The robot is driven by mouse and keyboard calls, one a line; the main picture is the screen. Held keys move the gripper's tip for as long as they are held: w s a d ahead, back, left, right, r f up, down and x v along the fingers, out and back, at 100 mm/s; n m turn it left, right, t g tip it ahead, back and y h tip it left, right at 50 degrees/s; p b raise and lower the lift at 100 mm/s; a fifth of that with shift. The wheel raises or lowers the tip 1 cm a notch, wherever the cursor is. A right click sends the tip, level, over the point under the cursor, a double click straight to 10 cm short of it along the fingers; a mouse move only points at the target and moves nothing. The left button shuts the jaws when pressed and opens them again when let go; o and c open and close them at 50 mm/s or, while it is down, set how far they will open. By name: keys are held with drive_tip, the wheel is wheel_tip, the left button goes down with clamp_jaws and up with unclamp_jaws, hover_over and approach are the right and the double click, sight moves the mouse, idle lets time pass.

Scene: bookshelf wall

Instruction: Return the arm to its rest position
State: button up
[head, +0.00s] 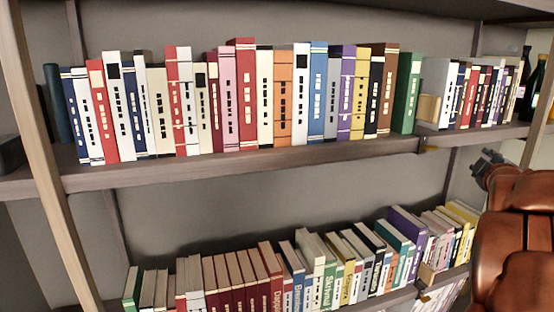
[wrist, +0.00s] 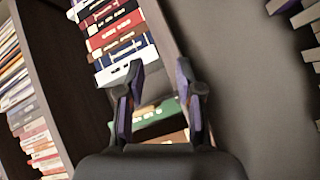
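My gripper (wrist: 160,85) shows in the wrist view with its two dark fingers apart and nothing held between them. Part of the gripper (head: 487,166) also shows in the head view at the right, in front of the gap between the two shelves. My brown arm (head: 515,235) fills the lower right of the head view and hides part of the shelving there. In the wrist view, books (wrist: 118,35) on a shelf lie beyond the fingers, at the upper left and between them; I cannot tell whether the fingers touch any.
The upper shelf (head: 230,165) holds a long row of upright books (head: 264,95). A lower shelf holds another row (head: 240,275). Dark bottles (head: 533,85) stand at the far right. A wooden upright (head: 40,140) stands at the left. Bare back wall (head: 280,205) shows between the shelves.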

drive_tip(key=s+a+f+m+g+y, duration=0.2)
drive_tip(key=s+a+f+m+g, duration=0.3)
drive_tip(key=s+a+f, duration=0.55)
drive_tip(key=s+a+f+m+g+y, duration=0.25)
drive_tip(key=s+a+f+g, duration=0.5)
drive_tip(key=a+f, duration=0.55)
drive_tip(key=s+a+f+g+y, duration=0.2)
drive_tip(key=s+a+f+g, duration=0.1)
drive_tip(key=s+a, duration=0.4)
drive_tip(key=s+a+f+g+y, duration=0.1)
drive_tip(key=s+a+f+g, duration=0.25)
drive_tip(key=s, duration=0.65)
wheel_tip(320, 180, up, 24)
drive_tip(key=t+p, duration=0.1)
drive_tip(key=p, duration=2.1)
drive_tip(key=shift+s+a+t, duration=0.3)
drive_tip(key=shift+s+t, duration=0.1)
drive_tip(key=shift+s, duration=0.05)
